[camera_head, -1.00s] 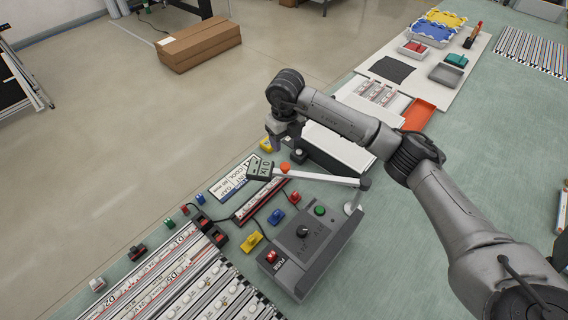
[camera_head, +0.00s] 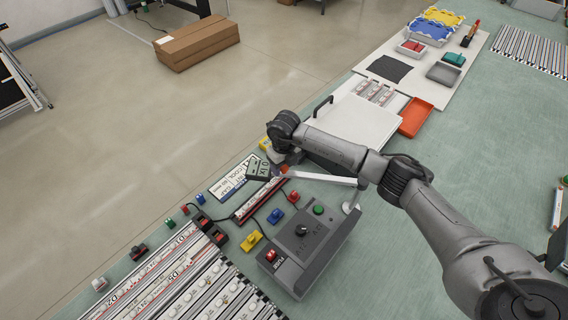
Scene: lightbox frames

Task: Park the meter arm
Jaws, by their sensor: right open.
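The meter arm (camera_head: 322,178) is a white bar that reaches left from a post on the grey control box (camera_head: 322,262). At its left end is a dark meter head with a display (camera_head: 257,169), with an orange knob (camera_head: 285,169) beside it. My right gripper (camera_head: 279,162) points down close to the knob and meter head. It is open, but its fingers are mostly hidden by my own wrist, so I cannot tell whether they touch or surround the knob. My left gripper is not in view.
Striped light strips (camera_head: 190,282) fill the front left. Small blue, yellow and red pieces lie around the box. A white case with a black handle (camera_head: 323,104) stands behind my right arm. An orange tray (camera_head: 415,117) lies farther back.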

